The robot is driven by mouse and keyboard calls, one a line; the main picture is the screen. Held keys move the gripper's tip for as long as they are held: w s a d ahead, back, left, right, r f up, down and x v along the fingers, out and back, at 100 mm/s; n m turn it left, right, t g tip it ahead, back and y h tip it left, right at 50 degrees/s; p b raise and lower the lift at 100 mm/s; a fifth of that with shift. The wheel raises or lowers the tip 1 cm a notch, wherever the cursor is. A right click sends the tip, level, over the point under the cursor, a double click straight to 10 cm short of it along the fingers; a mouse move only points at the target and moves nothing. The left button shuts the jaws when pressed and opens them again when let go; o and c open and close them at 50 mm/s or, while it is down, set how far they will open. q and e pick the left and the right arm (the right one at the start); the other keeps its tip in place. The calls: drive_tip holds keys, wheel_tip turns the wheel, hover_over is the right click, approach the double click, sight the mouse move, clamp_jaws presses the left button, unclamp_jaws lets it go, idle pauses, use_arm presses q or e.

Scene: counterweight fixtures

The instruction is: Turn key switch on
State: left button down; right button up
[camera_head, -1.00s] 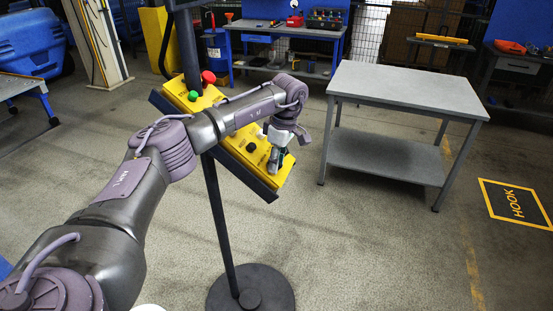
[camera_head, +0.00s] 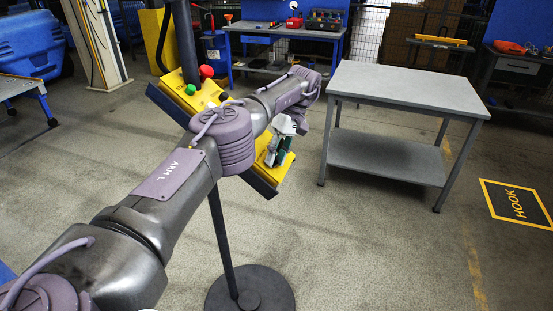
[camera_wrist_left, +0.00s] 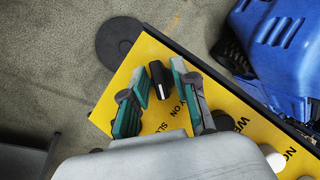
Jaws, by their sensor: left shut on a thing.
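A yellow control panel (camera_head: 187,94) on a dark stand carries a red button (camera_head: 206,72) and a green button (camera_head: 191,89). My left arm crosses over its middle. My left gripper (camera_head: 277,154) is at the lower right end of the panel. In the left wrist view, the black key switch knob (camera_wrist_left: 160,80) with a white mark sits between the teal fingers of my left gripper (camera_wrist_left: 161,72), which is shut on it. The yellow panel (camera_wrist_left: 222,98) shows printed words, partly covered by the gripper. The key switch is hidden in the head view.
A grey table (camera_head: 405,90) with a lower shelf stands to the right of the panel. The stand's round base (camera_head: 250,292) is on the floor. A blue workbench (camera_head: 285,32) stands behind.

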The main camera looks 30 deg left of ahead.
idle(0.5)
use_arm(q)
drive_tip(key=c, duration=1.2)
unclamp_jaws()
